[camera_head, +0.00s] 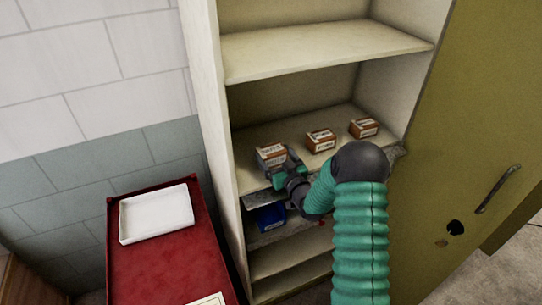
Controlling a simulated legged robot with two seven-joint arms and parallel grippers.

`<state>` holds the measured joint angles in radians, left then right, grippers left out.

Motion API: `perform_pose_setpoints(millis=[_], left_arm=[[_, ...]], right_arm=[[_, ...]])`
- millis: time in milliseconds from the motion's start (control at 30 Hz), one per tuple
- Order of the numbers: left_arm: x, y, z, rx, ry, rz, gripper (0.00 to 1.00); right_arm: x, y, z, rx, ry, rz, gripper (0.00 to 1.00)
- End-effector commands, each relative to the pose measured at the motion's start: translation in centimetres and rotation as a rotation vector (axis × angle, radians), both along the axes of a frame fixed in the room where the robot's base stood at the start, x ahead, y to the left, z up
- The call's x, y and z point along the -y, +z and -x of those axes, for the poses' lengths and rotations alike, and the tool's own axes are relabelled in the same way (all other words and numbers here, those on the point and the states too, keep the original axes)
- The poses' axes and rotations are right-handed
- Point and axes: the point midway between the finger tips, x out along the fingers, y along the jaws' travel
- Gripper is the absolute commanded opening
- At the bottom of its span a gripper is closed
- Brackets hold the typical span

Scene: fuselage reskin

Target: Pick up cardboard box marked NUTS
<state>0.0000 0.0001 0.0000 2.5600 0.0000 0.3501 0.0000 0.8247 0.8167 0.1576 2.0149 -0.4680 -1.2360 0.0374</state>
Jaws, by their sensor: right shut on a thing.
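Three small brown and white cardboard boxes stand in a row on the cabinet's middle shelf (247,168). The left box (271,155) is at my right gripper (285,171), which is shut on it from the front. The lettering on this box is too small to read for certain. The middle box (321,140) and the right box (364,128) stand apart from the gripper. My green right arm reaches in from the lower right and hides part of the shelf's front edge. My left gripper is not in view.
The cabinet's olive door (455,150) stands open on the right. A blue bin (270,216) sits on the shelf below. A red cart (160,265) with a white tray (156,214) stands at the left. An upper shelf (320,48) is empty.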

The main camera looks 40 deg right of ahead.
Motion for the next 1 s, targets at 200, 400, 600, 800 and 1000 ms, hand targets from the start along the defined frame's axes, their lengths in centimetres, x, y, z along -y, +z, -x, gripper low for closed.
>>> perform_pose_setpoints(millis=[200,400,600,800,1000], left_arm=[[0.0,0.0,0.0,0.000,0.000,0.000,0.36],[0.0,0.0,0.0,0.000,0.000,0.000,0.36],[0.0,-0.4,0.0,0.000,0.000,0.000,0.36],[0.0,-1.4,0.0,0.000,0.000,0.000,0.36],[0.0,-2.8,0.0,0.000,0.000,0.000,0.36]], right_arm=[[0.0,0.2,-0.1,0.004,0.001,0.002,0.20],[0.0,0.3,0.0,0.006,0.001,0.003,0.20],[0.0,1.0,-0.1,0.007,0.001,0.005,0.20],[0.0,3.3,-0.1,0.009,0.001,0.008,0.20],[0.6,3.8,3.6,0.005,-0.004,0.005,0.20]])
